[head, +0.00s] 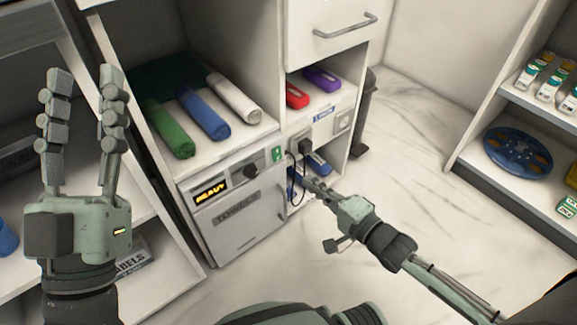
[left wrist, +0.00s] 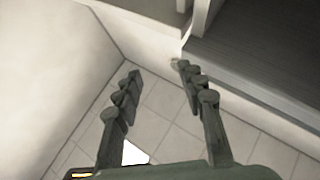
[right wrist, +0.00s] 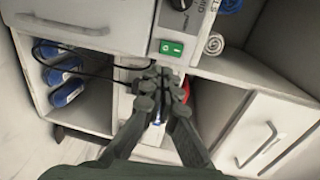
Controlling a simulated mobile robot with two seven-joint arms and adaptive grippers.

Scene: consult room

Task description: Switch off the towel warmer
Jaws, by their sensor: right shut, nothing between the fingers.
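The towel warmer (head: 235,220) is a pale box with a door marked TOWELS, built into the white cabinet. Its lit display (head: 211,193) reads READY, with a black knob (head: 250,171) beside it. A green switch (head: 277,153) sits at the right end of its panel; it also shows in the right wrist view (right wrist: 171,47). My right gripper (head: 309,184) is shut and empty, in front of the cabinet, below and right of the switch; no contact with the switch shows. My left gripper (head: 83,75) is open and empty, raised at the left.
A black plug (head: 305,147) with a hanging black cord is in the wall plate right of the switch, close to my right fingers. Rolled towels (head: 203,113) lie on the shelf above the warmer. A shelf unit (head: 480,165) stands at right. Floor between is clear.

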